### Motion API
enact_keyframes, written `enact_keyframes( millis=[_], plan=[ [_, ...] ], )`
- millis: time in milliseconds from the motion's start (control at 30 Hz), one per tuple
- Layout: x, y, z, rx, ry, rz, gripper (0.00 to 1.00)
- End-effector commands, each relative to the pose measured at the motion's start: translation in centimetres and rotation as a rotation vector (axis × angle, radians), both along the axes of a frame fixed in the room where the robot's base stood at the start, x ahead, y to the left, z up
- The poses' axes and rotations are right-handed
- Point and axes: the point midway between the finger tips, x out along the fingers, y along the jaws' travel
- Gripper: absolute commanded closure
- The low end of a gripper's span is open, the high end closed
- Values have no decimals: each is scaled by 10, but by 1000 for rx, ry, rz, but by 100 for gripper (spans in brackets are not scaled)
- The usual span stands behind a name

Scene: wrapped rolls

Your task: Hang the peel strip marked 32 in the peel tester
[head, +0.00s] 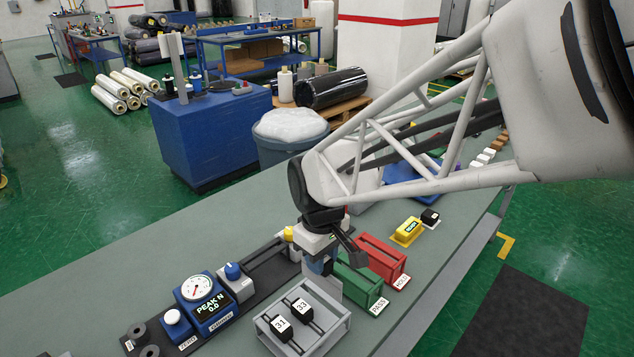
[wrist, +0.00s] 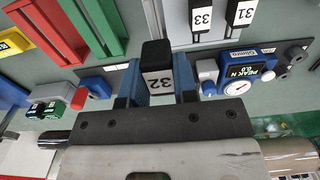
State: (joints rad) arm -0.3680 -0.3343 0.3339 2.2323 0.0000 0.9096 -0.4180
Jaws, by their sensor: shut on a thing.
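The peel strip marked 32 (wrist: 158,84) is held between the blue fingertips of my gripper (wrist: 158,88) in the wrist view. It has a black end and a white label, and the rest of it is hidden. In the head view my gripper (head: 324,262) is low over the bench, between the tester and the green tray; the strip is hard to make out there. The peel tester (head: 208,303) has a dial and a display reading PEAK N 0.0, on a dark base with a rail (head: 262,262). It also shows in the wrist view (wrist: 238,80).
A grey rack (head: 342,328) holds strips 31 (head: 281,324) and 33 (head: 302,305) in front of the tester. A green PASS tray (head: 358,283) and a red HOLD tray (head: 384,258) stand close right of my gripper. A yellow device (head: 407,231) lies farther right.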

Motion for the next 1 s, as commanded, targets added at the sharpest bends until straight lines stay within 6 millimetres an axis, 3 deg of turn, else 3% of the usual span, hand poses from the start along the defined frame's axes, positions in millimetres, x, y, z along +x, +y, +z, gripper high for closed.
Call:
enact_keyframes(
  millis=[267, 467, 1000],
  plan=[
    [5, 4, 1, -1, 1, 51, 96],
    [19, 16, 5, 0, 0, 186, 96],
    [76, 68, 14, 0, 1, 797, 96]
  ],
)
